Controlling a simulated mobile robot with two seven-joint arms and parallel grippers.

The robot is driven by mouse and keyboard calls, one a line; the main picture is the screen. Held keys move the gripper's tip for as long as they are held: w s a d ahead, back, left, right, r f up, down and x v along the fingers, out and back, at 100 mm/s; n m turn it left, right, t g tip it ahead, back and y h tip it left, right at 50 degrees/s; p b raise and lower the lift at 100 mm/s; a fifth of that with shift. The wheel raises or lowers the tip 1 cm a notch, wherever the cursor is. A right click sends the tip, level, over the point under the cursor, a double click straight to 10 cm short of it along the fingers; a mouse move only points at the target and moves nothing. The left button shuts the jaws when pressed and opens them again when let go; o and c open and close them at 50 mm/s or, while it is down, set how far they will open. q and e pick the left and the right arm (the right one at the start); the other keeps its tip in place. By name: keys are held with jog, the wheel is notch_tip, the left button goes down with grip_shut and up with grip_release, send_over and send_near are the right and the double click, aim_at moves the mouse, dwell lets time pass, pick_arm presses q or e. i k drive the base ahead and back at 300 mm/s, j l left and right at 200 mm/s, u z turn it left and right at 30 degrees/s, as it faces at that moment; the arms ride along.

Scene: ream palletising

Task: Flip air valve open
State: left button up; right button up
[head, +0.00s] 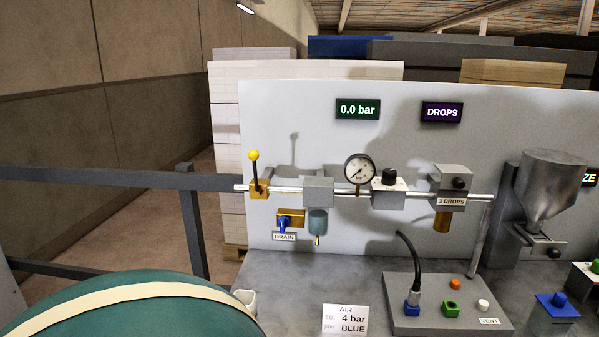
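The air valve (259,189) is a brass body on the left end of a horizontal silver pipe (335,192). Its dark lever stands nearly upright, across the pipe, with a yellow ball knob (254,156) on top. The round pressure gauge (359,169) sits on the same pipe to the right. A green display (357,109) above reads 0.0 bar. Neither of my grippers can be made out in the head view, and nothing touches the lever.
A blue-handled drain valve (290,221) hangs below the pipe. A grey port block (440,318) with a black hose stands on the bench, near an AIR 4 bar BLUE card (345,320). A large teal rounded shape (120,310) fills the lower left. A dark rail (100,180) runs left.

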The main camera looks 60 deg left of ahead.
aim_at(253, 155)
jog(key=u, duration=2.1)
